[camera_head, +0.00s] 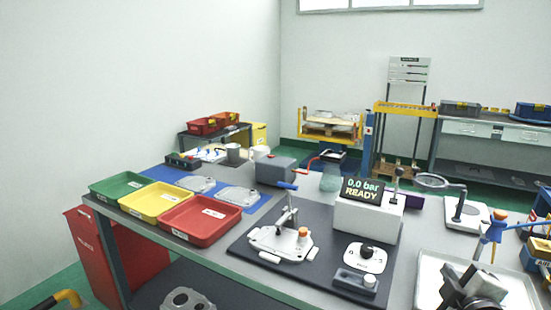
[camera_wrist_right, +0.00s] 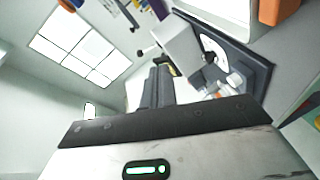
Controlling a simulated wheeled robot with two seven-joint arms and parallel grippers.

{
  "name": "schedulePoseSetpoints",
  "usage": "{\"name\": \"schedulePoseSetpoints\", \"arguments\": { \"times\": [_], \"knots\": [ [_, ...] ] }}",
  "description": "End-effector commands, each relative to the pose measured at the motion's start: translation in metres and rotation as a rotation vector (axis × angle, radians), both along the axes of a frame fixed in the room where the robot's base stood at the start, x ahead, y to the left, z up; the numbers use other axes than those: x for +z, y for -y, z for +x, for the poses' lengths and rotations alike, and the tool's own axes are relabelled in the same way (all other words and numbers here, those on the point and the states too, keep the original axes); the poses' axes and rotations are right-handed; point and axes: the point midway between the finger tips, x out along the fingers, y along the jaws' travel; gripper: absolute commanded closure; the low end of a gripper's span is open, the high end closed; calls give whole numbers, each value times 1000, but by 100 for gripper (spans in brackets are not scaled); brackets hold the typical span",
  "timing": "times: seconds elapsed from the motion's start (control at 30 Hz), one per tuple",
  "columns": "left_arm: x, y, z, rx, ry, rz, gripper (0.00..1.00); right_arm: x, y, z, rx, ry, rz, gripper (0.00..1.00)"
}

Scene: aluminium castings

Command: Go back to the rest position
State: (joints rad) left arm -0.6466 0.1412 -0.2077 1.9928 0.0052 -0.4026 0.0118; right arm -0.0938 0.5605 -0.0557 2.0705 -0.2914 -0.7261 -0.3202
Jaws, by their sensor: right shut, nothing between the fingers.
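My right gripper (camera_head: 462,292) is at the bottom right of the head view, in front of or above the white tray (camera_head: 432,262). It looks shut and holds nothing. In the right wrist view its dark fingers (camera_wrist_right: 158,88) are together, with the grey and white test station and its black board behind them. My left gripper does not show in either view.
The table bears green (camera_head: 122,185), yellow (camera_head: 157,202) and red (camera_head: 200,221) trays at left. A black board (camera_head: 240,243) holds a clamped casting (camera_head: 281,243) and the "0,0 bar READY" display (camera_head: 362,190).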

Motion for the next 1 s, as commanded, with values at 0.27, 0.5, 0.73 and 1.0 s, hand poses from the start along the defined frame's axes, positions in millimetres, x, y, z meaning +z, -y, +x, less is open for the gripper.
{"name": "schedulePoseSetpoints", "arguments": {
  "times": [0.27,0.5,0.73,1.0],
  "knots": [
    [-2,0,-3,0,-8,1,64,-106,-65,-111,-202,-402,482,100],
    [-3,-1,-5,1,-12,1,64,-138,-104,-185,-337,-642,705,100],
    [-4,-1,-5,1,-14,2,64,-148,-133,-241,-440,-821,845,100],
    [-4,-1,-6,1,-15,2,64,-167,-150,-243,-414,-817,918,100]
  ]
}}
